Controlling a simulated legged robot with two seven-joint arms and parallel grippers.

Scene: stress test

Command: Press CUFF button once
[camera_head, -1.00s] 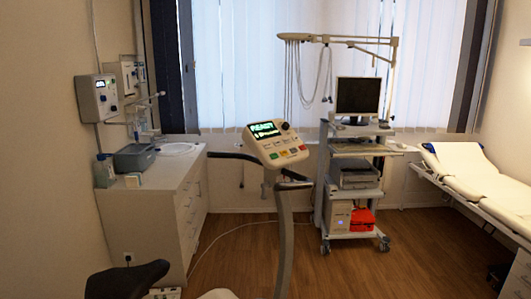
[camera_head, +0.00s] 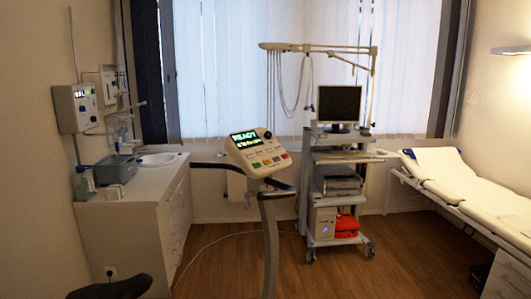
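The exercise bike's console (camera_head: 258,153) stands on a curved post near the middle of the view. Its dark screen (camera_head: 254,139) shows green lettering that begins with "READY". Below the screen are pale keys and a lower row of coloured buttons (camera_head: 268,163) in green, orange and red. The button labels are too small to read, so I cannot tell which one is CUFF. A dark knob sits at the console's upper right. Neither of my grippers is in view.
Dark handlebars (camera_head: 279,192) spread from the post, and a black saddle (camera_head: 112,288) is at the bottom left. A white cabinet (camera_head: 130,215) stands left, a wheeled equipment cart (camera_head: 336,190) behind right, and an examination couch (camera_head: 462,190) far right. Wooden floor is clear at centre right.

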